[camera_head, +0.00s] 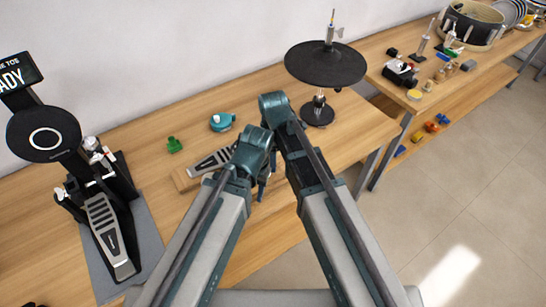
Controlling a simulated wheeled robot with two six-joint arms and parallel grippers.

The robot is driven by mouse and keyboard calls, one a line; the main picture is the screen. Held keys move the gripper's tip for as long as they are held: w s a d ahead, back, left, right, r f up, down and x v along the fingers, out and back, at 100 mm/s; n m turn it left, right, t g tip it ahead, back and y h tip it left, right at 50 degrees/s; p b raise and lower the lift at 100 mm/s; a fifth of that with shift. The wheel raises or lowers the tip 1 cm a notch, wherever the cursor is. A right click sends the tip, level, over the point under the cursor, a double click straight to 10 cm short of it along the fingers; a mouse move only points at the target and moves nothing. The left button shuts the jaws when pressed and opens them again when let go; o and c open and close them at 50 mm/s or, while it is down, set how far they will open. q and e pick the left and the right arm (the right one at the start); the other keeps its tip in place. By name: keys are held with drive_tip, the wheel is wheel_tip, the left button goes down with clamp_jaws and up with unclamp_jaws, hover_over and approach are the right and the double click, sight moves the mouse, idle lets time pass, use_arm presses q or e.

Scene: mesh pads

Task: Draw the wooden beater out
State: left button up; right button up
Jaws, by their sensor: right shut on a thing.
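My right gripper (263,186) shows only as a small dark part between my two arms, low over the table by the small pedal. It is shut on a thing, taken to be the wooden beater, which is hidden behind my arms. The small grey pedal (212,162) lies on a wooden board (183,181), partly covered by my left arm. My left gripper cannot be made out; only its arm shows.
A kick pedal with a round black pad (44,134) stands on a grey mat (152,240) at the left. A black cymbal pad (325,64) stands behind my arms. A green piece (174,146) and a teal round thing (222,122) lie on the table (150,130).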

drive_tip(key=shift+r+p, duration=2.5)
drive_tip(key=shift+r, duration=0.05)
wheel_tip(320, 180, up, 3)
drive_tip(key=p, duration=0.3)
